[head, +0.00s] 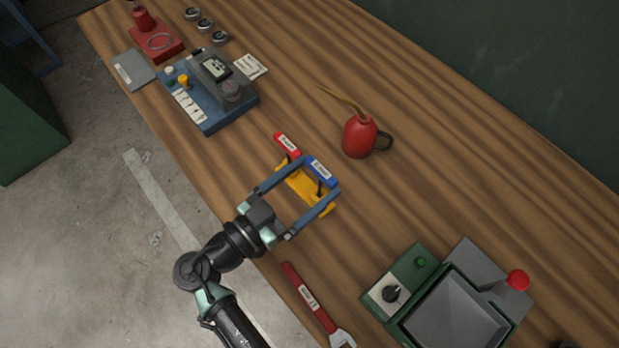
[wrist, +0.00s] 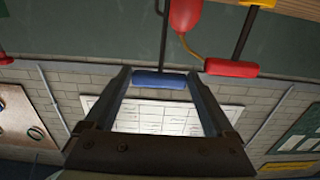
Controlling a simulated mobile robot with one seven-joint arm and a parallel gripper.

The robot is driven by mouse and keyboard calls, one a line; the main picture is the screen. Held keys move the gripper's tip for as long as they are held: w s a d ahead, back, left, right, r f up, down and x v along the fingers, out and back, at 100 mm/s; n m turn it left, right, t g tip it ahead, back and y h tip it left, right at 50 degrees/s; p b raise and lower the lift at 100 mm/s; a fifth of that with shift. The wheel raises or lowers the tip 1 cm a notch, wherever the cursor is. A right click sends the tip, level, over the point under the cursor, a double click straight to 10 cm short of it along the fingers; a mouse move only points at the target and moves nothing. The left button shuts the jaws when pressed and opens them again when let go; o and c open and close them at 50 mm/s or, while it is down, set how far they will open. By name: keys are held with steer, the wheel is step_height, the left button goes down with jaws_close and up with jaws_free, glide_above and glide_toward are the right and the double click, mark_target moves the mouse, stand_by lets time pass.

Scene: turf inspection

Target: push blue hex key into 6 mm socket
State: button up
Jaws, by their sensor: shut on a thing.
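My gripper (head: 319,173) has its blue fingers at both ends of the blue handle of the hex key (head: 321,167), over the workbench. In the wrist view the blue handle (wrist: 160,80) lies between my fingertips (wrist: 158,76), with its dark shaft running to the top edge. A yellow holder (head: 297,187) shows between and below my fingers in the head view. A red-handled key (head: 287,144) is beside the blue one; it also shows in the wrist view (wrist: 231,68). The 6 mm socket cannot be made out, nor whether the blue key's tip is in it.
A red oil can (head: 359,136) stands behind my gripper. A red-handled wrench (head: 307,298) lies at the bench's front edge. A green machine (head: 400,290) stands at right, and a blue device (head: 210,95) at back left.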

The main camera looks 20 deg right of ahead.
steer(key=shift+f+b, duration=1.3)
steer(key=shift+b, duration=0.05)
steer(key=o, duration=1.1)
steer(key=b+v, duration=0.3)
steer(key=v, duration=1)
steer(key=shift+r, duration=0.1)
